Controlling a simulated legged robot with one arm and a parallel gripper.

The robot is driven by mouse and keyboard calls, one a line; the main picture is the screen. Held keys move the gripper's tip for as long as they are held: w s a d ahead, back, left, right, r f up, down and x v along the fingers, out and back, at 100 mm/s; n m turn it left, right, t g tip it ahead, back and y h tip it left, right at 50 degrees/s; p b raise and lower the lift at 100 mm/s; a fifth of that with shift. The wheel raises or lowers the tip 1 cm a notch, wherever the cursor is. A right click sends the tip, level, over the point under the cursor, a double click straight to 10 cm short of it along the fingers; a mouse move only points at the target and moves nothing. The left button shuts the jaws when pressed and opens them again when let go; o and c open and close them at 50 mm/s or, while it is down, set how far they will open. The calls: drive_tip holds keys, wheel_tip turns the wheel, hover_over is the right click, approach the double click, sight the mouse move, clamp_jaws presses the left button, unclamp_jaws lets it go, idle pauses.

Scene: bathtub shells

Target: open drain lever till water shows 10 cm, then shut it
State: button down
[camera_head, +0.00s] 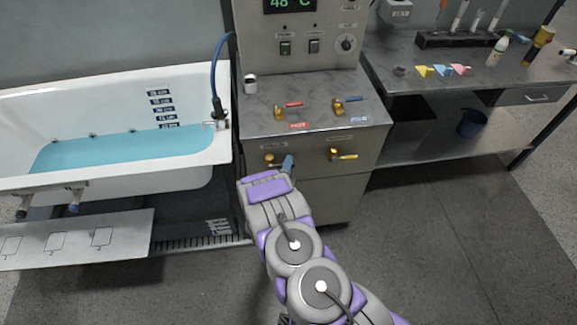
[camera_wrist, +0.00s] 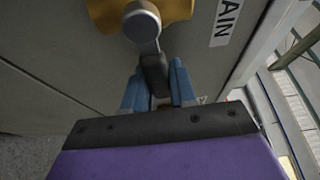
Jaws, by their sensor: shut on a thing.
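The drain lever (camera_wrist: 144,35) shows in the wrist view with a round metal hub on a brass body and a dark handle pointing towards my gripper. My gripper (camera_wrist: 158,88) has its blue fingers shut on that handle. In the head view my gripper (camera_head: 287,163) is at the left front of the cabinet, beside the brass drain valve (camera_head: 269,159), and partly hides the lever. The white bathtub (camera_head: 90,88) holds blue water (camera_head: 120,150). The water surface is near the lowest visible mark of the dark depth scale (camera_head: 160,105); its figures are too small to read surely.
A second brass valve (camera_head: 343,154) is to the right on the cabinet (camera_head: 345,185). Red-handled and blue-handled taps are on its top. A panel above shows 48 °C (camera_head: 290,4). A workbench (camera_head: 430,65) stands at right. The floor (camera_head: 450,230) at lower right is clear.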

drive_tip(key=shift+s+a+f, duration=0.1)
drive_tip(key=shift+a, duration=0.05)
drive_tip(key=c, duration=1)
unclamp_jaws()
drive_tip(key=shift+a, duration=0.15)
drive_tip(key=shift+s, duration=0.35)
drive_tip(key=s+a+p, duration=0.1)
drive_tip(key=s+a, duration=0.1)
drive_tip(key=s, duration=1.4)
drive_tip(key=shift+s+a, duration=0.2)
drive_tip(key=shift+a, duration=0.1)
drive_tip(key=shift+f, duration=0.1)
